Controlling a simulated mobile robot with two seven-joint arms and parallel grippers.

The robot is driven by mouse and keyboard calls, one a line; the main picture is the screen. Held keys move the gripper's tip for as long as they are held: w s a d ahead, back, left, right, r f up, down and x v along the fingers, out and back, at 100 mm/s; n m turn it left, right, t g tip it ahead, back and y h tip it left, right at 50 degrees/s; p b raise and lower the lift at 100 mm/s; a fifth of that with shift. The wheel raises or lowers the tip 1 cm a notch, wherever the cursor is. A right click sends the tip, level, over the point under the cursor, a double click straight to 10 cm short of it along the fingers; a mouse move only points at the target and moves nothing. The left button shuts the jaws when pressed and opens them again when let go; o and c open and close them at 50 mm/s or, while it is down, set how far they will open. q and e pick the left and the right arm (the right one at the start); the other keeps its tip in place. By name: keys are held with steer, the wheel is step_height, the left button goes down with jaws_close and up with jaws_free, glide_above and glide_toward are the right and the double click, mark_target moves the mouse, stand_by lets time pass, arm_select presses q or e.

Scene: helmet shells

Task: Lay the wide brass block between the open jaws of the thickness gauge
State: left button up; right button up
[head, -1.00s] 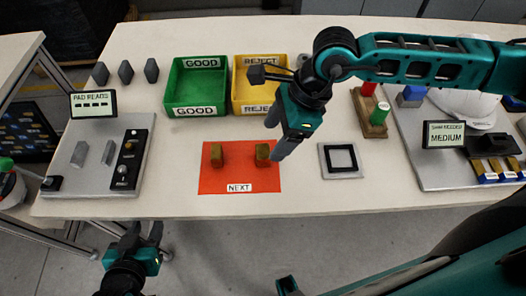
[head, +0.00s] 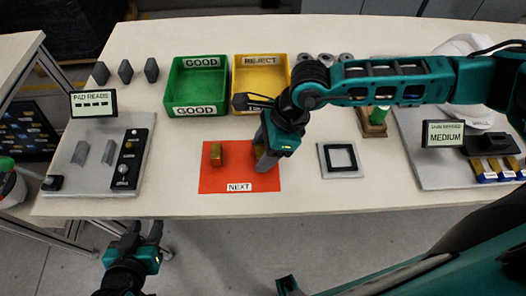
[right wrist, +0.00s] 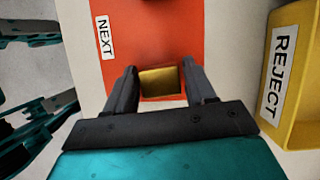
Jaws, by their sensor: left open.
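The thickness gauge (head: 80,185) stands at the left of the table, with two upright grey jaws (head: 107,152) set apart and nothing between them. One brass block (head: 216,155) stands on the left of the red mat. A second brass block (right wrist: 162,84) shows in the right wrist view between the fingers of my right gripper (right wrist: 161,80); in the head view, the gripper (head: 265,165) hides it. Whether the fingers press on it, I cannot tell. Which block is wider is not clear. My left gripper (head: 143,230) is open and empty, in front of the table edge.
The red mat (head: 240,180) is marked NEXT. Behind it stand the green GOOD bin (head: 197,110) and yellow REJECT bin (head: 262,68). A black-framed square (head: 341,158) lies to the right. The gauge's display (head: 93,103) rises at its back. Table between mat and gauge is clear.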

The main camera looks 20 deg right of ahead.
steer(key=c, duration=0.8)
steer(key=shift+r, duration=0.1)
